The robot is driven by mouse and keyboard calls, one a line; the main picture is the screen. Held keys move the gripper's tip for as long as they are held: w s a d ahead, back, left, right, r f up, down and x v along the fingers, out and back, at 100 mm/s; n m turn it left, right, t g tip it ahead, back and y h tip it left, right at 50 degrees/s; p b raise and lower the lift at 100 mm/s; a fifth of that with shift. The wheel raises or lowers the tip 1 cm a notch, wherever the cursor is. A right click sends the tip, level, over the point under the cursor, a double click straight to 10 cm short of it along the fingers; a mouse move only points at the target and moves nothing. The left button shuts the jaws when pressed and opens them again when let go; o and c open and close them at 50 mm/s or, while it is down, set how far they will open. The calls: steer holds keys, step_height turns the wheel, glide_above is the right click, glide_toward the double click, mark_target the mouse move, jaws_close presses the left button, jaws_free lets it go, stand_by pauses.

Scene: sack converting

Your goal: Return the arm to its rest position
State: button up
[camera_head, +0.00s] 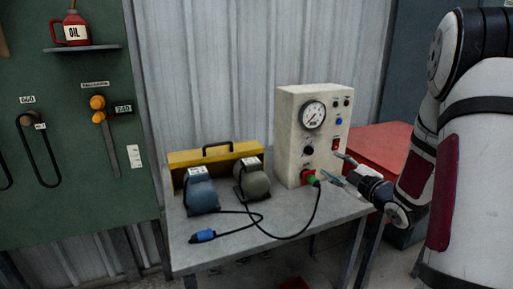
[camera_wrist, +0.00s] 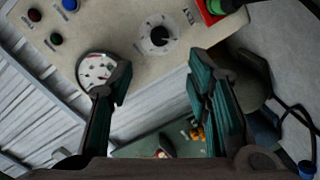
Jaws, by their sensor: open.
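My gripper (camera_head: 335,169) is open and empty at the right side of the beige control box (camera_head: 290,143), beside its front panel. In the wrist view the two dark green fingers of my gripper (camera_wrist: 160,95) stand apart, with the panel beyond them. The box carries a round gauge (camera_head: 313,114), a black knob (camera_head: 308,151), a red switch (camera_head: 336,143) and a green plug in a red socket (camera_head: 309,177). My arm reaches in from the right. I cannot tell whether a finger touches the box.
On the grey table (camera_head: 230,240) stand a blue motor (camera_head: 201,193), a grey-green motor (camera_head: 253,181) and a yellow toolbox (camera_head: 183,159). A black cable with a blue connector (camera_head: 203,236) lies in front. A red surface (camera_head: 385,146) is behind my gripper. A green tool board (camera_head: 75,200) is at left.

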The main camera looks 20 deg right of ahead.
steer(key=s+a+r+m+g+h, duration=0.4)
steer(key=s+a+r+m+g, duration=0.2)
steer(key=a+g, duration=0.15)
steer(key=s+a+m+g+y, duration=0.1)
steer(key=s+a+m+g, duration=0.15)
steer(key=s+a, duration=0.6)
steer(key=s+a+f+m+g+y, duration=0.1)
steer(key=s+a+g+y, duration=0.3)
steer(key=s, duration=0.8)
steer(key=s+a+m+g+h, duration=0.1)
steer(key=s+a+m+g, duration=0.1)
steer(key=s+a, duration=0.75)
step_height(320, 180, up, 13)
steer(key=d+t+p, duration=0.2)
steer(key=t+p, duration=0.1)
steer(key=p, duration=0.9)
steer(key=shift+s+d+r, duration=0.2)
steer(key=shift+s, duration=0.15)
steer(key=shift+d, duration=0.1)
